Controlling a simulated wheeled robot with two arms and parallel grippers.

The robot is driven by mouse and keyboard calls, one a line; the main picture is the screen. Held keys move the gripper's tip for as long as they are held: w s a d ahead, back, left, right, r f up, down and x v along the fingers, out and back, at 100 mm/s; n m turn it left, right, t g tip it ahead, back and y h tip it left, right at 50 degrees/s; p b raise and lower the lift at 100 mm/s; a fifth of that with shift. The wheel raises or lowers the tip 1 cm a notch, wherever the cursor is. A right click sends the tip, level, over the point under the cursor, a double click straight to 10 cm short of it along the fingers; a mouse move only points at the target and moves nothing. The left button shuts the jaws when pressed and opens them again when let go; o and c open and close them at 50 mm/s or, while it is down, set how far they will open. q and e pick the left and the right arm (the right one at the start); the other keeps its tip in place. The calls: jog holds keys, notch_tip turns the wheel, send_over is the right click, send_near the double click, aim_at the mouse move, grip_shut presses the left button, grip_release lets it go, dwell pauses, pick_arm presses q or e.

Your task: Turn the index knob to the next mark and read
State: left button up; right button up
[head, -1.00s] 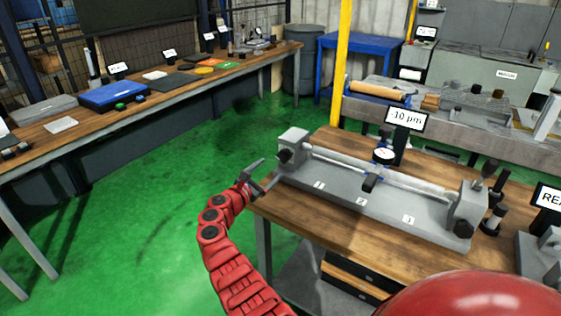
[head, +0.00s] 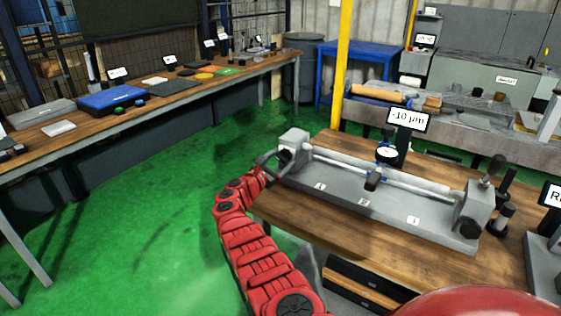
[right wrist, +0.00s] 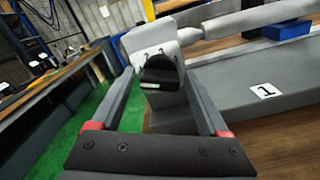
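The black index knob (head: 284,157) sits on the grey left end block (head: 295,142) of the bench fixture. In the right wrist view the knob (right wrist: 160,74) has a raised grip bar, with small marks on the block around its top. My right gripper (head: 271,162) is at the knob. Its two fingers (right wrist: 158,92) stand open on either side of the knob; whether either touches it is unclear. The dial gauge (head: 386,153) stands over the rod, and the display (head: 408,118) behind it reads -10 µm. My left gripper is not in view.
The fixture base (head: 340,192) carries number labels and stands on a wooden bench (head: 330,222). A grey right end block (head: 468,208) and black posts (head: 500,190) stand at its right. A long side table (head: 175,85) runs along the left; green floor (head: 150,180) is free between.

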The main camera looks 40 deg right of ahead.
jog(key=c, duration=1.1)
jog(key=shift+f+m+b, duration=0.2)
jog(key=shift+m+b, duration=0.7)
jog(key=shift+b, duration=0.2)
jog(key=m+b, duration=0.5)
jog(key=b, duration=0.1)
jog(key=shift+b, duration=0.3)
jog(key=shift+r+m+b, duration=0.15)
jog(key=shift+m+b, duration=0.75)
jog(key=shift+m, duration=0.2)
jog(key=o, duration=1.3)
